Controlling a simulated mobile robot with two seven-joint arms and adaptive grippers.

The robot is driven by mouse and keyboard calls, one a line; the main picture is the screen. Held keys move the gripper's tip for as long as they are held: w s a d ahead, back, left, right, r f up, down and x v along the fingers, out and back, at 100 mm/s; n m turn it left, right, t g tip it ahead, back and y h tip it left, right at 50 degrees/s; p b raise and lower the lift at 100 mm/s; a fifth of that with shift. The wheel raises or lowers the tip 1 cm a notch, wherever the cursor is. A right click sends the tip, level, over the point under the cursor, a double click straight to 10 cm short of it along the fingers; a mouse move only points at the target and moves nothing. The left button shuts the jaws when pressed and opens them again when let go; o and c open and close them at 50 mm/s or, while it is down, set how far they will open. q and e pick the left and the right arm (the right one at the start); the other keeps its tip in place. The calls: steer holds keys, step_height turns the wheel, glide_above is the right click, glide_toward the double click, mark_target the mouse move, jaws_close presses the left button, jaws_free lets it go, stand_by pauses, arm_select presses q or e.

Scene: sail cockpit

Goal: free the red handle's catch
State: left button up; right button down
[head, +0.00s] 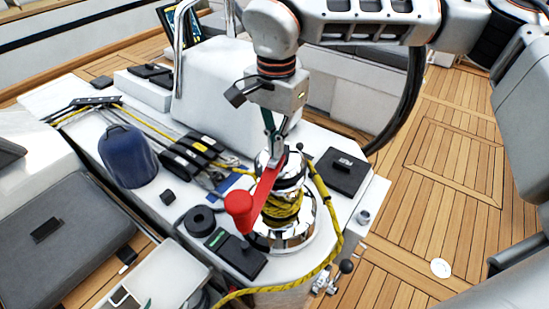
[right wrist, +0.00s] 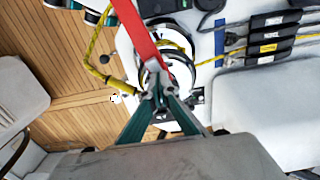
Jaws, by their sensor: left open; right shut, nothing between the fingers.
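The red handle (head: 265,187) sits on top of the chrome winch (head: 290,232), its arm slanting down-left to a thick red knob (head: 239,203) in the head view. In the right wrist view the handle (right wrist: 138,32) runs from the top edge down to its hub. My right gripper (head: 276,140) is over the hub end, pointing down with its green fingers closed. In the right wrist view the fingertips (right wrist: 160,97) meet at the hub. Nothing is between them. They hide the catch, and I cannot tell whether they touch it. My left gripper is not in view.
Yellow rope (head: 335,225) wraps the winch drum and trails down-left. Teak deck (head: 440,180) lies open to the right.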

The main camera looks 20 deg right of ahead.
arm_select(q)
steer(key=shift+r+p, duration=1.9)
steer(key=shift+r, duration=0.1)
arm_select(e)
steer(key=shift+r, duration=2.45)
arm_select(q)
steer(key=shift+r+p, duration=0.4)
arm_select(e)
step_height(320, 180, up, 2)
steer(key=shift+r, duration=0.1)
arm_select(q)
steer(key=shift+f, duration=0.15)
steer(key=shift+s, duration=0.1)
